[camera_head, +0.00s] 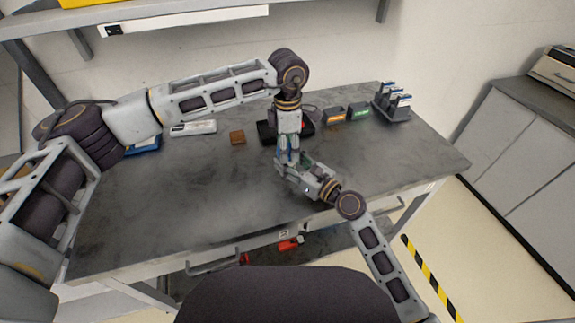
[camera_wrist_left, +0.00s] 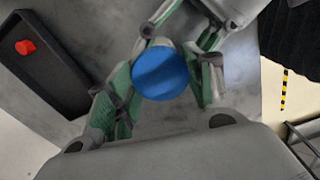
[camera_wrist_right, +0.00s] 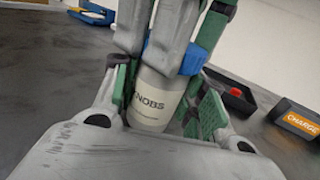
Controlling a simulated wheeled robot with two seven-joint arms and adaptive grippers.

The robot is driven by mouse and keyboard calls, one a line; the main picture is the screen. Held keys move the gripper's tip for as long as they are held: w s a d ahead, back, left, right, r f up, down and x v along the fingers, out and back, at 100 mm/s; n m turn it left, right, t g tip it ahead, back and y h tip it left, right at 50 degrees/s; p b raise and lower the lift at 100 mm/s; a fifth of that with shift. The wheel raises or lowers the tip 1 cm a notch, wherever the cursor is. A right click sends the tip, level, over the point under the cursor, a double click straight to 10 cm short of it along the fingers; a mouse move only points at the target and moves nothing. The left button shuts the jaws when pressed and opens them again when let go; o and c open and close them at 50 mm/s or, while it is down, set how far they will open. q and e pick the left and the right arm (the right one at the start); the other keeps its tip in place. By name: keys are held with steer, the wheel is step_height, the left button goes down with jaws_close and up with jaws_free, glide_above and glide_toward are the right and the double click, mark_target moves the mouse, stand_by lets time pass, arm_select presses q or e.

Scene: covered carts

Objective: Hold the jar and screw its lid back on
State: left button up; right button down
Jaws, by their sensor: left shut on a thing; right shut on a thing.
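A white jar (camera_wrist_right: 150,103) with a label ending in "NOBS" stands upright in the right wrist view. Its blue lid (camera_wrist_left: 161,73) is at its top and also shows in the right wrist view (camera_wrist_right: 192,60); I cannot tell whether the threads are engaged. My left gripper (camera_head: 288,156) points down from above and is shut on the lid, one finger on each side. My right gripper (camera_wrist_right: 161,98) comes in low from the side and is shut around the jar body. In the head view the grippers mostly hide the jar.
A dark tray (camera_wrist_left: 40,75) holding a red piece (camera_wrist_left: 25,47) lies close by. An orange-labelled bin (camera_head: 335,116), a green-labelled bin (camera_head: 359,112) and a rack (camera_head: 392,108) stand at the back right. A brown block (camera_head: 237,137) lies left. The table's front is clear.

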arm_select(q)
steer(key=m, duration=0.6)
steer(key=shift+w+a+f, duration=0.1)
stand_by(0.3)
steer(key=o, duration=1.1)
steer(key=shift+r, duration=2.35)
